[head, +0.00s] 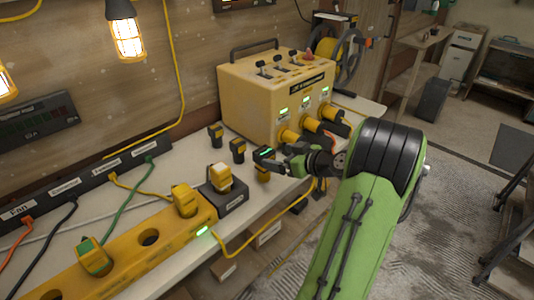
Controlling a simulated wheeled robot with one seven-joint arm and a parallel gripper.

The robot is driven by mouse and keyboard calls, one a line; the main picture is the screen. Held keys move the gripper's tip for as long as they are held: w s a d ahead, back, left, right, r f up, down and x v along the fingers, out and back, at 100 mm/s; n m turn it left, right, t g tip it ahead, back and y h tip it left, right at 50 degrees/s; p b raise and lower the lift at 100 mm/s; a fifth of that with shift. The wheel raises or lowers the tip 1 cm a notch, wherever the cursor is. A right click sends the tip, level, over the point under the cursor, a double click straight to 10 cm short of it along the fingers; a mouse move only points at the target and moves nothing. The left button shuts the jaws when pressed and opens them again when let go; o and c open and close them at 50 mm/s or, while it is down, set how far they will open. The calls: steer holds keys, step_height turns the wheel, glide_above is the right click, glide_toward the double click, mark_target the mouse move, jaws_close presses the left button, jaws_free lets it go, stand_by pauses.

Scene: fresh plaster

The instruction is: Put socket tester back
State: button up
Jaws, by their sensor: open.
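No tool in the head view is clearly marked as the socket tester. A small yellow block with a pale top (220,176) sits upright in a black holder (224,198) on the bench. Yellow plug-like units, one (184,200) and a green-faced one (94,255), sit on the long yellow socket strip (145,262); an empty round hole lies between them. My gripper (268,162) is open over the bench's front part, right of the holder. A small yellow piece (263,175) shows just under its fingers; I cannot tell whether they touch it.
A yellow power box (250,100) with lit displays and thick plugs stands behind my gripper. Two small black-and-yellow plugs (238,150) stand left of it. A black outlet strip (90,178) with cables runs along the wall. A yellow cable (265,236) loops off the bench front.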

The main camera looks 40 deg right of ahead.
steer(key=a+r+n+g+y, duration=0.1)
steer(key=a+r+g, duration=0.15)
steer(key=a, duration=0.75)
steer(key=a+r+n+g+y, duration=0.1)
steer(key=a+g, duration=0.2)
steer(key=a, duration=0.8)
steer(key=s+a+m+g+h, duration=0.1)
steer(key=s+a, duration=0.4)
steer(key=s, duration=0.3)
steer(key=s+a+r+m+g+h, duration=0.1)
steer(key=s+a, duration=0.3)
steer(key=s, duration=0.5)
steer(key=shift+s+a+r, duration=0.25)
steer(key=shift+s+a, duration=0.05)
steer(key=shift+a, duration=0.05)
step_height(320, 180, up, 9)
steer(key=p, duration=0.8)
steer(key=shift+f+p, duration=0.15)
steer(key=shift+p, duration=0.2)
